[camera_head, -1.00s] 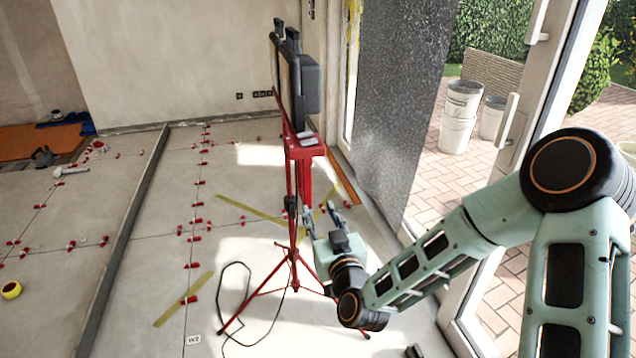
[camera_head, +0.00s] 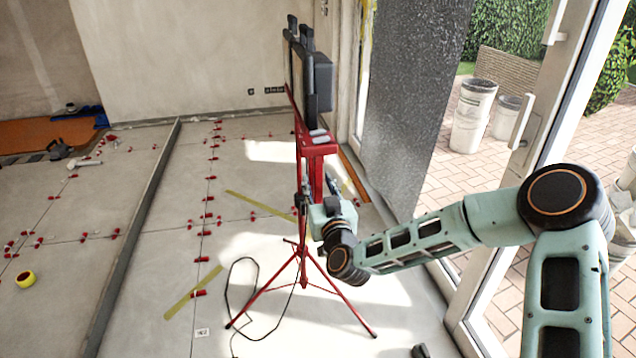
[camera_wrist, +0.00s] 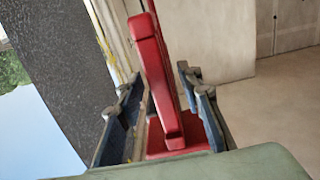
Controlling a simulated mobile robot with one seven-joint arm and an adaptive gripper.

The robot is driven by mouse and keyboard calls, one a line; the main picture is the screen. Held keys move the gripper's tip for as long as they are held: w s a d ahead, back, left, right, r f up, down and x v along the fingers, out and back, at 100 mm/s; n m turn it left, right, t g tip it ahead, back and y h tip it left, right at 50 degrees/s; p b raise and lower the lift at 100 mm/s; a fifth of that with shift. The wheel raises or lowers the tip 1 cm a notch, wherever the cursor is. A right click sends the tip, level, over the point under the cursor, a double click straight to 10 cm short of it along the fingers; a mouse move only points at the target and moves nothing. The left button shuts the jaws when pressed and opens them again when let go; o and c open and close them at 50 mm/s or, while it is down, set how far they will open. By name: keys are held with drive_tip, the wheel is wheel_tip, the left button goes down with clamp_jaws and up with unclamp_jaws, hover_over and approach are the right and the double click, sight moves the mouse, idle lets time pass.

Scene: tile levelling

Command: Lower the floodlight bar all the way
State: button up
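The floodlight bar (camera_head: 318,142) is red and sits on top of a red tripod (camera_head: 272,287), with dark floodlights (camera_head: 318,82) standing on it. My gripper (camera_head: 318,188) is just below the near end of the bar, beside the upper mast. In the wrist view a long red piece (camera_wrist: 155,70) stands between the two blue-grey fingers of my gripper (camera_wrist: 160,85), with a gap visible on each side. The fingers are open. I cannot tell whether this piece is the bar itself or a part of the stand.
A black cable (camera_head: 232,300) lies on the floor left of the tripod. A glass door frame (camera_head: 500,210) and a dark textured panel (camera_head: 410,105) stand at the right. Red levelling clips (camera_head: 205,227) dot the tiles. A yellow tape roll (camera_head: 26,279) lies at the left.

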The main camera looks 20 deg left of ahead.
drive_tip(key=shift+w+a, duration=0.1)
drive_tip(key=shift+w, duration=0.05)
clamp_jaws()
idle(0.4)
